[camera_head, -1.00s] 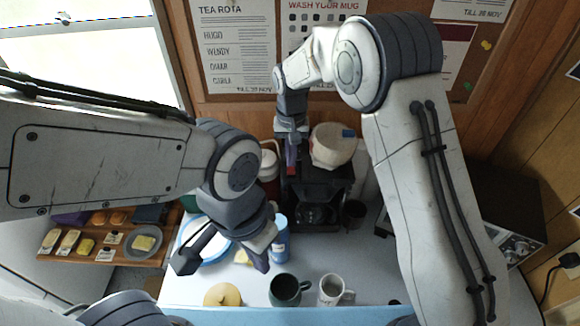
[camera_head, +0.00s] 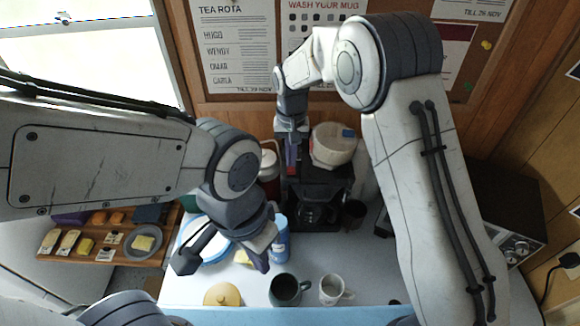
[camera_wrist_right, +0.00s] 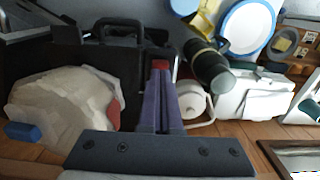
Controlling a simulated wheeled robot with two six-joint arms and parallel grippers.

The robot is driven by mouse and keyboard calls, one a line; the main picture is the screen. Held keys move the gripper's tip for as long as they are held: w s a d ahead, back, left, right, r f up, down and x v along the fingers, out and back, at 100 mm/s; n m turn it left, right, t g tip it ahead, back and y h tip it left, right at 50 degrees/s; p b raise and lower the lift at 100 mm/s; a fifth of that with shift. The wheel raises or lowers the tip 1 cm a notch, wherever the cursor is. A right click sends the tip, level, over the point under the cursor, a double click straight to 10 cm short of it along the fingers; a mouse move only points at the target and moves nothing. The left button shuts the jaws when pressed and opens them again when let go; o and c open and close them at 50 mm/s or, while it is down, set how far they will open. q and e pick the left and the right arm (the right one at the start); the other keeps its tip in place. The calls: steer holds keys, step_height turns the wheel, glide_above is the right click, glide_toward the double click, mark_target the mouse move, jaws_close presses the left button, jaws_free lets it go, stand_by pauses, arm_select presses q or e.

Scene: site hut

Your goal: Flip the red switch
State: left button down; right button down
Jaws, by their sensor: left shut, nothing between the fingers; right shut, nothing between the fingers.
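The black coffee machine (camera_head: 325,190) stands at the back of the counter. My right gripper (camera_head: 291,160) is shut and empty, its purple fingers pointing down at the machine's top left edge. In the right wrist view my shut fingers (camera_wrist_right: 160,90) reach to a small red part (camera_wrist_right: 160,64), which looks like the red switch. Its lower portion is hidden by the fingertips, and I cannot tell whether they touch it or which way it is set. My left gripper (camera_head: 260,260) is shut and empty above the counter, well in front of the machine.
A cream bag (camera_head: 333,144) sits on the machine, close to my right gripper. A dark green mug (camera_head: 286,290), a white mug (camera_head: 332,289), a round yellowish lid (camera_head: 222,295) and a blue bottle (camera_head: 281,240) are near my left gripper. A red flask (camera_head: 269,172) stands left of the machine.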

mark_target(291, 170)
steer(key=shift+f+b, duration=0.5)
steer(key=shift+f, duration=0.45)
stand_by(0.3)
step_height(291, 170, up, 7)
steer(key=p, duration=0.6)
steer(key=shift+s, duration=0.1)
stand_by(0.6)
steer(key=s+r+n+b, duration=0.2)
steer(key=s+n+b, duration=0.35)
steer(key=s, duration=1.15)
steer(key=s+d+f+n+b, duration=0.1)
steer(key=s+d+f+b, duration=0.1)
steer(key=s, duration=0.5)
steer(key=s+d+f+n+y+b, duration=0.1)
steer(key=s+d+f+b, duration=0.1)
steer(key=s, duration=0.6)
steer(key=shift+d+b, duration=0.25)
steer(key=shift+b, duration=0.25)
